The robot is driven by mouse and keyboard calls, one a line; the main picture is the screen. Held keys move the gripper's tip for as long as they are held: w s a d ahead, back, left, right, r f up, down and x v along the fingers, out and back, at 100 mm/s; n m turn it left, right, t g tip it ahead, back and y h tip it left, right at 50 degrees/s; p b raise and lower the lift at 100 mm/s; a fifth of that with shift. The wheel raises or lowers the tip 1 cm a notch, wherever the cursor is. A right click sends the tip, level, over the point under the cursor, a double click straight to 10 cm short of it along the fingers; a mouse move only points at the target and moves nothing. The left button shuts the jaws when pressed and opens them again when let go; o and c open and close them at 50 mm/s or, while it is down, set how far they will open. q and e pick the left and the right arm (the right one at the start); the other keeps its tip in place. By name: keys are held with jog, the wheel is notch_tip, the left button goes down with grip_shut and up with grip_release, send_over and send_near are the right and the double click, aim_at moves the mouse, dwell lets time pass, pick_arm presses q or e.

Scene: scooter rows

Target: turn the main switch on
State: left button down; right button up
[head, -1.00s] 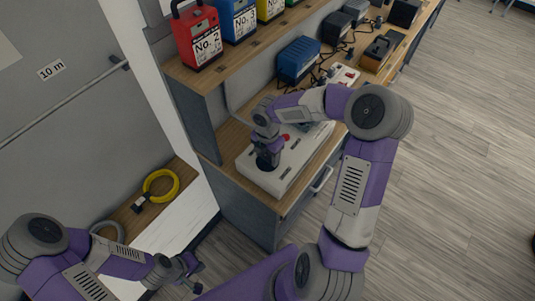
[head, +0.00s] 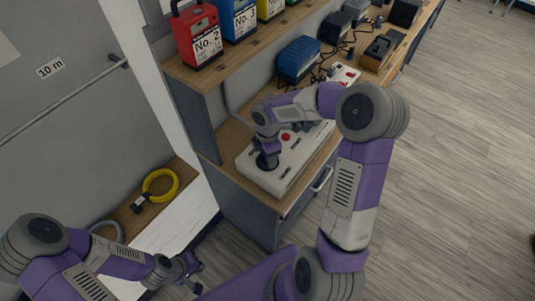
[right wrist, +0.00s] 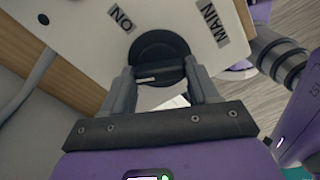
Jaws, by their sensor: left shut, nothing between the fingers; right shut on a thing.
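The main switch is a black round knob (right wrist: 158,50) on a white panel box (head: 285,178), with labels "ON" and "MAIN" beside it in the right wrist view. My right gripper (right wrist: 162,82) is at the knob, its two fingers on either side of the knob's grip bar and shut on it. In the head view my right gripper (head: 267,155) points down at the near left end of the panel and hides most of the knob. My left gripper (head: 194,275) is shut and empty, low at the left, away from the panel.
A red button (head: 286,137) sits on the panel beside my right gripper. A blue box (head: 299,60) and cables stand farther along the bench. Numbered cases, such as the red one (head: 196,38), stand on the shelf above. A yellow coil (head: 161,185) lies at the left.

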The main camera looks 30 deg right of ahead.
jog(key=m+b, duration=0.1)
jog(key=m, duration=0.5)
jog(key=shift+m, duration=0.3)
jog(key=m+b, duration=0.1)
jog(key=m, duration=0.4)
jog(key=shift+m, duration=0.4)
jog(key=o, duration=1.1)
jog(key=shift+c, duration=0.2)
jog(key=shift+r, duration=0.1)
notch_tip(320, 180, up, 7)
jog(key=shift+r+p, duration=0.2)
jog(key=shift+p, duration=0.65)
